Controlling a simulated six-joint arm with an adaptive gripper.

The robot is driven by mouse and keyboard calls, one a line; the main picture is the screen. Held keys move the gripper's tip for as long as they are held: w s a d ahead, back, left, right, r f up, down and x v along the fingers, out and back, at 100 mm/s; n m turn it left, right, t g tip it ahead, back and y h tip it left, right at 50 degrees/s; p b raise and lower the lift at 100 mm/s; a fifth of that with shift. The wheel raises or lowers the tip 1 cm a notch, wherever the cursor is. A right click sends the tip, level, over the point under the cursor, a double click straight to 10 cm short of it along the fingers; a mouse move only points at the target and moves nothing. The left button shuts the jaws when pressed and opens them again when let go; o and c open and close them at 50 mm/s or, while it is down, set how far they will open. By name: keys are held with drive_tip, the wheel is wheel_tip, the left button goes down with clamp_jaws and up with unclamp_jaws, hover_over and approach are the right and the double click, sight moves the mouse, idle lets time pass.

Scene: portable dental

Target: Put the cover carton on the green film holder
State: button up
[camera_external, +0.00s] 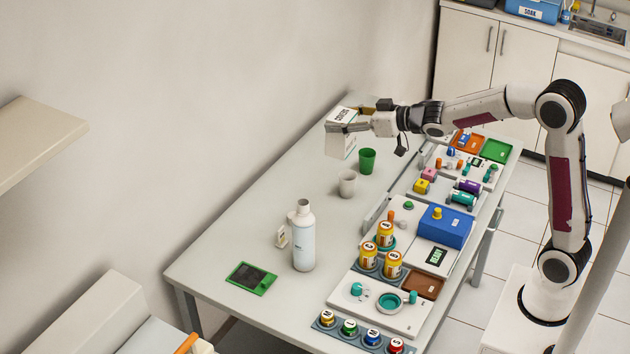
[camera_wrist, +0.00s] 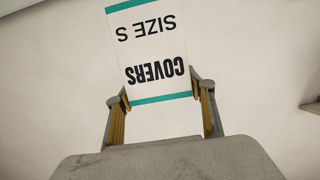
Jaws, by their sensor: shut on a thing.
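The cover carton (camera_external: 340,143) is a white box with teal bands, held up above the far end of the table. In the wrist view its face (camera_wrist: 150,50) reads "COVERS SIZE S" upside down. My gripper (camera_external: 350,127) is shut on the carton, one finger on each side of it; both fingers also show in the wrist view (camera_wrist: 162,105). The green film holder (camera_external: 251,279) lies flat at the near left of the table, a green frame with a dark middle. It is well away from my gripper and nothing lies on it.
A white bottle (camera_external: 304,236) stands right of the film holder, with a small tag-like item (camera_external: 282,236) beside it. A white cup (camera_external: 347,183) and a green cup (camera_external: 367,161) stand below the carton. Trays with jars and a blue box (camera_external: 445,227) line the right side.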

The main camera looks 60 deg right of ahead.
drive_tip(key=w+a+n+g+y, duration=0.1)
drive_tip(key=w+a+n+y, duration=0.35)
drive_tip(key=a, duration=1.25)
drive_tip(key=w+a+m+y, duration=0.1)
drive_tip(key=w+a, duration=0.6)
drive_tip(key=a, duration=0.9)
wheel_tip(320, 180, down, 18)
drive_tip(key=shift+f+h, duration=0.15)
drive_tip(key=shift+h, duration=0.3)
drive_tip(key=shift+s, duration=0.1)
wheel_tip(320, 180, down, 6)
drive_tip(key=shift+f, duration=0.1)
drive_tip(key=shift+f, duration=1.85)
drive_tip(key=shift+f, duration=0.15)
